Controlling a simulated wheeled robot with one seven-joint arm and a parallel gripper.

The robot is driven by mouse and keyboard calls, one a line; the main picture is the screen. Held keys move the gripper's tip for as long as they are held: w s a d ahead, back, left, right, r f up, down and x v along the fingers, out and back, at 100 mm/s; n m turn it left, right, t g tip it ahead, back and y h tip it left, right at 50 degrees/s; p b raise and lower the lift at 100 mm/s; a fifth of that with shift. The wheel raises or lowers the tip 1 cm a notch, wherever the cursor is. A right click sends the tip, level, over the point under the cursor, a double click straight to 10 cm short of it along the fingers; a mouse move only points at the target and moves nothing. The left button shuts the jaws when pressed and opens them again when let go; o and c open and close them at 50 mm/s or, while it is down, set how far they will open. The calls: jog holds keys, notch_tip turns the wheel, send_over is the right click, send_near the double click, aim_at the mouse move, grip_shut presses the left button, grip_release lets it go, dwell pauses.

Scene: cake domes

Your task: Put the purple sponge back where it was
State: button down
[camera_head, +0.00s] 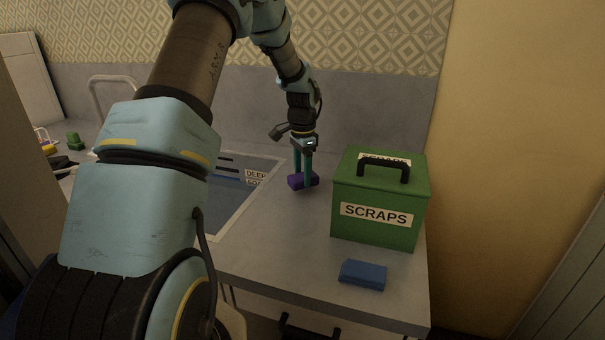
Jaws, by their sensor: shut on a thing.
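The purple sponge (296,182) is a small block in the middle of the head view, near the right edge of the sink. My gripper (303,178) points down from above and is shut on the purple sponge, with its two teal fingers around it. I cannot tell whether the sponge touches the counter or is held just above it. Part of the sponge is hidden behind the fingers.
A green box labelled SCRAPS (340,225) with a black handle stands right of my gripper. A blue sponge-like block (362,275) lies in front of it. The sink (240,215) is on the left, partly behind my arm. The counter (290,245) between is clear.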

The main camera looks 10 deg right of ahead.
jog(key=shift+f+b, duration=0.4)
jog(key=shift+f, duration=0.55)
jog(key=shift+c, duration=2.3)
grip_release()
jog(key=o, duration=0.5)
jog(key=shift+c, duration=0.2)
jog(key=shift+r+p, duration=2.9)
jog(key=shift+r, duration=1.15)
